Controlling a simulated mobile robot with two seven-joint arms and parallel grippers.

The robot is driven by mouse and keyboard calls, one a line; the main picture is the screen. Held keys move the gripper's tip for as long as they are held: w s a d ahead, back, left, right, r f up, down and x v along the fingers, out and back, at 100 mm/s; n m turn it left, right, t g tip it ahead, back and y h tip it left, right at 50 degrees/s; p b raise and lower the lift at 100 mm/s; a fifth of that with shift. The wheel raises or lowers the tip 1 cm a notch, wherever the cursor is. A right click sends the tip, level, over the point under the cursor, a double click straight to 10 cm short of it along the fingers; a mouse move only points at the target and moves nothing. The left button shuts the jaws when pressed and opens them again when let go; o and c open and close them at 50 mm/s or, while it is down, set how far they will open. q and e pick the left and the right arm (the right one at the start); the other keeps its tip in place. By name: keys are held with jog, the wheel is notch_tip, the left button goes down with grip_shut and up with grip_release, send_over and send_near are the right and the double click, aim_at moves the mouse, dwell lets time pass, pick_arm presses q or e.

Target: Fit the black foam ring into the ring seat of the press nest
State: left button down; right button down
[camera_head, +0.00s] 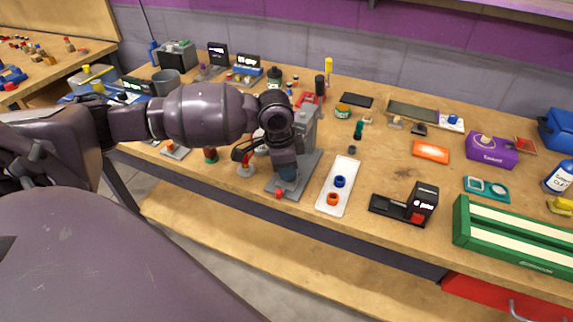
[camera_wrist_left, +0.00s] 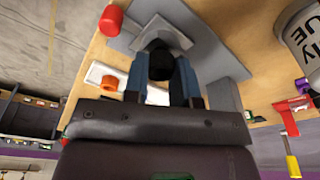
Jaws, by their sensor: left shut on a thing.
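The black foam ring (camera_wrist_left: 161,65) shows in the left wrist view as a dark round shape between the blue fingertips of my left gripper (camera_wrist_left: 160,74). My left gripper is shut on it. The grey press nest (camera_wrist_left: 160,30) is right at the fingertips, and the ring overlaps it in the picture. I cannot tell whether the ring touches the seat, which is hidden. In the head view my left gripper (camera_head: 288,174) points down over the grey press base (camera_head: 311,170), and the ring is hidden there. My right gripper is not in view.
A white tray (camera_head: 328,207) with a blue ring (camera_head: 340,181) and an orange ring (camera_head: 332,199) lies right of the press. A red knob (camera_head: 278,194) sits at the press front. The grey press column (camera_head: 308,125) stands close behind my gripper. A black device (camera_head: 422,198) stands farther right.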

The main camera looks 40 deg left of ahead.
pick_arm(q)
jog(key=shift+f, duration=0.2)
jog(key=c, duration=1.2)
grip_release()
jog(key=shift+o, duration=1.4)
jog(key=shift+r, duration=0.45)
jog(key=r, duration=0.2)
jog(key=r+p, duration=0.1)
jog(key=r, duration=0.3)
jog(key=shift+s+a+r, duration=0.3)
jog(key=shift+a, duration=0.05)
jog(key=r, duration=0.2)
jog(key=r+p, duration=0.1)
jog(key=r, duration=0.2)
jog(key=shift+s+a+r, duration=0.3)
jog(key=shift+s, duration=0.05)
